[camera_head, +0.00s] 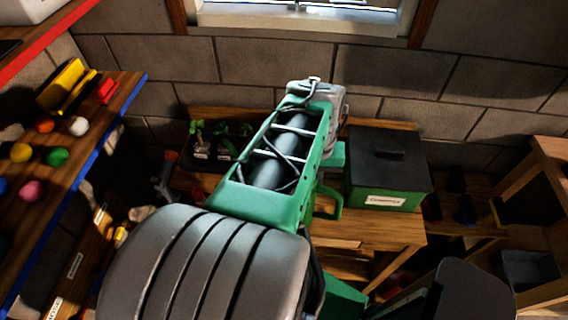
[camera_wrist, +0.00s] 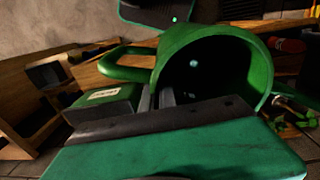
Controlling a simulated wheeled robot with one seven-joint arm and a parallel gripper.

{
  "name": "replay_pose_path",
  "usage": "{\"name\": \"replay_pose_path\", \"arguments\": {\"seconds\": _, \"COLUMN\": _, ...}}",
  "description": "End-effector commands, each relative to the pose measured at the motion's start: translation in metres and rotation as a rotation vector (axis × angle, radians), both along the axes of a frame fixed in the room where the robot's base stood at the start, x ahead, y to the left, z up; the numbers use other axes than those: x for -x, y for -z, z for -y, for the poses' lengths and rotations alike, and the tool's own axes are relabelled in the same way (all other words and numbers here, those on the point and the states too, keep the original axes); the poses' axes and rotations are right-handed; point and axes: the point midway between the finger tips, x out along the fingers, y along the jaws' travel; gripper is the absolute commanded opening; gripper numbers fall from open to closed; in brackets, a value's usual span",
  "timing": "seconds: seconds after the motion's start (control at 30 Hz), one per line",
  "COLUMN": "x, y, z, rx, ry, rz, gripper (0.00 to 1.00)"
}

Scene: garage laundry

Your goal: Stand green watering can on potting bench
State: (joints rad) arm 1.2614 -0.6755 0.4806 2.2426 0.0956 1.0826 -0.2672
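The green watering can (camera_wrist: 250,62) fills the middle of the wrist view, its round open mouth facing the camera and its looped handle (camera_wrist: 118,72) pointing left. In the head view its handle (camera_head: 329,208) shows just right of my arm; my arm hides most of the can. My gripper (camera_wrist: 157,98) has two grey fingertips close together at the can's near left rim, seemingly one on each side of the wall. Whether they press on it cannot be seen. The potting bench (camera_head: 385,232) is the wooden top below my arm.
A green bin with a dark lid (camera_head: 388,175) and a white label stands on the bench right of the can. Potted seedlings (camera_head: 203,148) sit at the back left. Shelves with coloured balls (camera_head: 55,156) stand left and a wooden rack (camera_head: 548,160) right.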

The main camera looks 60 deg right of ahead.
Motion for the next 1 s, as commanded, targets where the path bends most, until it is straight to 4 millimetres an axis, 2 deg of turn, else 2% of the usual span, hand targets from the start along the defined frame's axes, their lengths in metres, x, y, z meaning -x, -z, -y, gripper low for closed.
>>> {"name": "replay_pose_path", "arguments": {"seconds": 0.03, "x": 0.003, "y": -0.002, "z": 0.003, "rx": 0.003, "ry": 0.011, "rz": 0.000, "gripper": 0.00}}
{"name": "replay_pose_path", "arguments": {"seconds": 0.17, "x": 0.004, "y": 0.010, "z": 0.023, "rx": 0.000, "ry": 0.022, "rz": -0.001, "gripper": 0.00}}
{"name": "replay_pose_path", "arguments": {"seconds": 0.47, "x": -0.001, "y": 0.042, "z": 0.095, "rx": 0.001, "ry": 0.026, "rz": -0.001, "gripper": 0.00}}
{"name": "replay_pose_path", "arguments": {"seconds": 0.5, "x": -0.002, "y": 0.058, "z": 0.101, "rx": 0.001, "ry": 0.026, "rz": -0.001, "gripper": 0.00}}
{"name": "replay_pose_path", "arguments": {"seconds": 0.6, "x": -0.004, "y": 0.077, "z": 0.116, "rx": 0.002, "ry": 0.025, "rz": 0.000, "gripper": 0.00}}
{"name": "replay_pose_path", "arguments": {"seconds": 0.7, "x": -0.005, "y": 0.087, "z": 0.127, "rx": 0.005, "ry": 0.024, "rz": 0.000, "gripper": 0.00}}
{"name": "replay_pose_path", "arguments": {"seconds": 0.87, "x": -0.007, "y": 0.093, "z": 0.135, "rx": 0.005, "ry": 0.022, "rz": 0.000, "gripper": 0.00}}
{"name": "replay_pose_path", "arguments": {"seconds": 1.0, "x": -0.007, "y": 0.113, "z": 0.141, "rx": 0.003, "ry": 0.021, "rz": 0.001, "gripper": 0.00}}
